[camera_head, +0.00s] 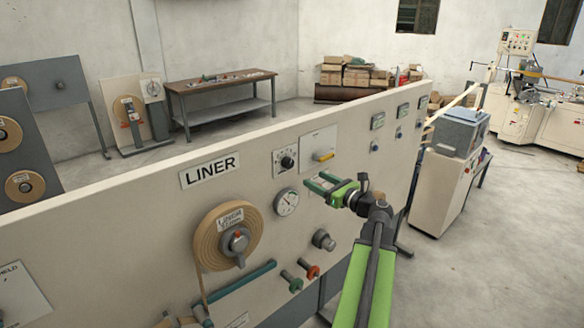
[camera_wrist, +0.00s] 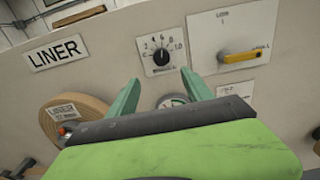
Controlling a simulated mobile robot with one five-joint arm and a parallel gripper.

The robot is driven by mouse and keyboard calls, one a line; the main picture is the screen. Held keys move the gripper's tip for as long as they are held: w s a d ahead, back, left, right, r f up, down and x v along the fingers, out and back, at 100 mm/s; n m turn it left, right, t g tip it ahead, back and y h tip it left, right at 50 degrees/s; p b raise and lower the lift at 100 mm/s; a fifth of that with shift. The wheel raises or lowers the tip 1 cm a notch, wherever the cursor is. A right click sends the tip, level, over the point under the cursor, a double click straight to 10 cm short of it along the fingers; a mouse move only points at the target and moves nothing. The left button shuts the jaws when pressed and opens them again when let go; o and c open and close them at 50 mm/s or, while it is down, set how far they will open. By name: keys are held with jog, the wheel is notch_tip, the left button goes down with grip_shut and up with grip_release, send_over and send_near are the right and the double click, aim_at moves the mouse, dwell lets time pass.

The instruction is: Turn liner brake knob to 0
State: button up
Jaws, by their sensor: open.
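The liner brake knob (camera_head: 288,162) is a small black knob on a white square dial plate, right of the LINER sign on the upright cream panel. In the wrist view the knob (camera_wrist: 161,57) sits at the centre of a numbered scale; its pointer is too small to read surely. My gripper (camera_head: 314,183) is in front of the panel, below and right of the knob in the head view. In the wrist view my gripper (camera_wrist: 160,80) has its two green fingers spread, empty, pointing toward the dial, with the knob beyond and between the tips. The knob appears untouched.
A yellow-handled switch (camera_head: 324,156) is right of the knob. A round gauge (camera_head: 286,202) is below it, partly hidden by my gripper in the wrist view. The LINER sign (camera_head: 210,170) and a tan liner roll (camera_head: 208,245) are to the left. Knobs (camera_head: 313,271) stick out lower down.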

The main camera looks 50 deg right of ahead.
aim_at(290, 165)
jog(key=w, duration=0.8)
jog(key=w+d, duration=0.1)
jog(key=w, duration=0.4)
jog(key=shift+d, duration=0.1)
grip_shut()
jog(key=shift+f, duration=0.1)
